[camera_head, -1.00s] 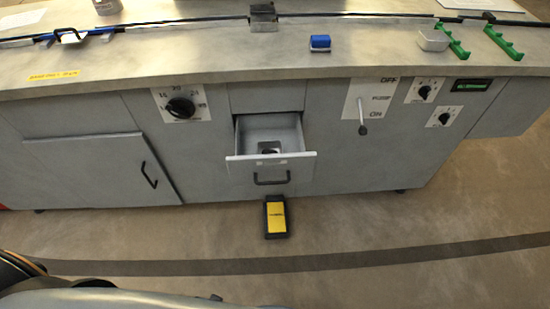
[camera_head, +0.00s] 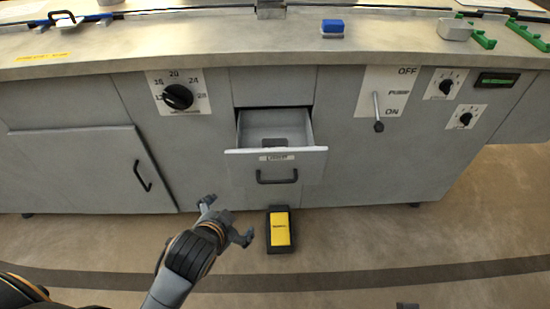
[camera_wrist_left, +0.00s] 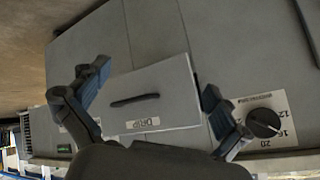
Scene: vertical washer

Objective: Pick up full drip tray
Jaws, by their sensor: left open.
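The drip tray (camera_head: 310,162) is a grey drawer pulled out from the front of the washer, with a black bar handle (camera_head: 276,178) and a small label. Its floor shows a darker square patch; I cannot tell any liquid in it. My left gripper (camera_head: 228,222) is open and empty, below and to the left of the tray front, apart from it. In the left wrist view, the tray front (camera_wrist_left: 165,88) with its label reading "DRIP" appears between the spread fingers of the left gripper (camera_wrist_left: 155,95). My right gripper is not clearly visible.
A black and yellow box (camera_head: 280,230) stands on the floor under the tray. A black dial (camera_head: 178,97) is left of the tray, and a pump lever (camera_head: 377,112) sticks out on the right. A closed cabinet door (camera_head: 75,170) is at left.

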